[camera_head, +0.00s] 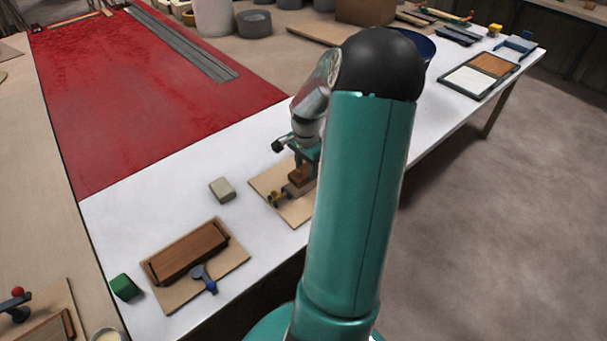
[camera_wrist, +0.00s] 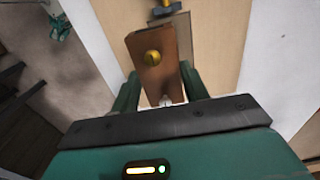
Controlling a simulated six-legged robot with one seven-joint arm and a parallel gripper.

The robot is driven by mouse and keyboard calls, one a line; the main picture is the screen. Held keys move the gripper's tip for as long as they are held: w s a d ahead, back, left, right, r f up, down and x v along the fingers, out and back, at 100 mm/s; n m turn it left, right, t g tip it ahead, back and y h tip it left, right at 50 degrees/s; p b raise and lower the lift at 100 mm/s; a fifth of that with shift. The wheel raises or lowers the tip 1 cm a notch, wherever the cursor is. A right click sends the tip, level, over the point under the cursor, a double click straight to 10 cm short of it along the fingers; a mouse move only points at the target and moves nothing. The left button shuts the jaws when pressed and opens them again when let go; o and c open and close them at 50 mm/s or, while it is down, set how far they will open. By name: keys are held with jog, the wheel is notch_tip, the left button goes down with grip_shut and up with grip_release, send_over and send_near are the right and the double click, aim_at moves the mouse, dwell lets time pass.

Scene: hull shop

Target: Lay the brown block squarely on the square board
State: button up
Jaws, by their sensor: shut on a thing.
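The brown block (camera_wrist: 158,68) is between my gripper's fingers (camera_wrist: 159,92) in the wrist view, with a round brass knob on its face. In the head view the brown block (camera_head: 300,174) shows small beside my arm, over the pale wooden board (camera_head: 294,214). My gripper (camera_head: 303,163) is shut on the block; my arm hides the board's right part. I cannot tell whether the block touches the board. The board also shows in the wrist view (camera_wrist: 224,50), behind the block.
A beige block (camera_head: 222,189) lies on the white table (camera_head: 150,215) left of the board. Nearer is another board (camera_head: 178,296) with a long brown piece (camera_head: 188,250) and a blue-handled tool (camera_head: 204,279). A green block (camera_head: 124,287) is beside it. Bare table lies between the boards.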

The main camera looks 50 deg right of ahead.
aim_at(303, 168)
jog(key=f, duration=0.1)
jog(key=w+d+f, duration=0.1)
jog(key=w+f, duration=0.1)
jog(key=shift+d, duration=0.3)
jog(key=shift+f, duration=1.6)
jog(key=shift+w+f, duration=0.1)
jog(key=shift+f, duration=0.05)
jog(key=o, duration=1.1)
